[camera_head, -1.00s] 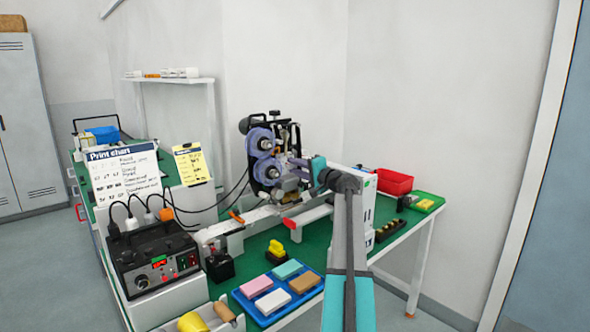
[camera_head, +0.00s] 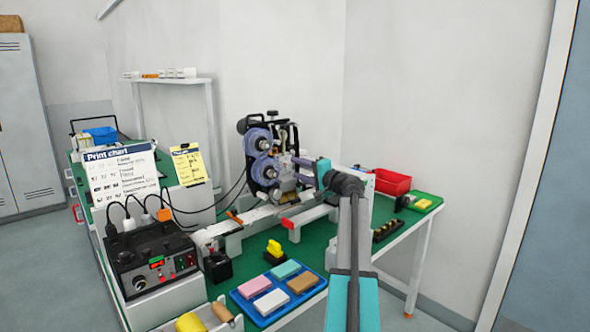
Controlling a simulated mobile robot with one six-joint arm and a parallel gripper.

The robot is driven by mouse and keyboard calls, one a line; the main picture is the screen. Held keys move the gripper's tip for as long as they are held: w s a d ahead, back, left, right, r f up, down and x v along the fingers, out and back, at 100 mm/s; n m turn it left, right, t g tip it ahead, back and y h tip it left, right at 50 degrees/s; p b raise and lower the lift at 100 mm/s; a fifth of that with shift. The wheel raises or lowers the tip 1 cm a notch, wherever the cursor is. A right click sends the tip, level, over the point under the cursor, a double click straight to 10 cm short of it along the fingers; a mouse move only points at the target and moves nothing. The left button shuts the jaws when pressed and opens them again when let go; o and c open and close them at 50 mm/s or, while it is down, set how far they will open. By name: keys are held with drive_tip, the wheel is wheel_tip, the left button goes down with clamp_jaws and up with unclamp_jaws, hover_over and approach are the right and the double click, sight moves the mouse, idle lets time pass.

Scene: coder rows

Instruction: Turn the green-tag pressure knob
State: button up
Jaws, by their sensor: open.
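The coder machine (camera_head: 262,143), with purple-grey reels and a dark frame, stands at the back of the green table. I cannot make out the green-tag pressure knob on it; it is too small or hidden behind my arm. My arm reaches from the bottom of the view to the machine's right side. My gripper (camera_head: 301,172) is there, its two dark fingers apart, one above the other, pointing left at the machine. I see nothing held between them. Whether the fingers touch the machine or surround a part, I cannot tell.
A black control box (camera_head: 152,262) stands front left. A blue tray (camera_head: 243,305) with coloured blocks lies in front, and a yellow-topped stamp (camera_head: 273,249) behind it. A red bin (camera_head: 388,182) and a green tray (camera_head: 432,199) are at the right. The wall is close behind.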

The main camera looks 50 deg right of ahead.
drive_tip(key=s, duration=1)
drive_tip(key=shift+s+a, duration=0.4)
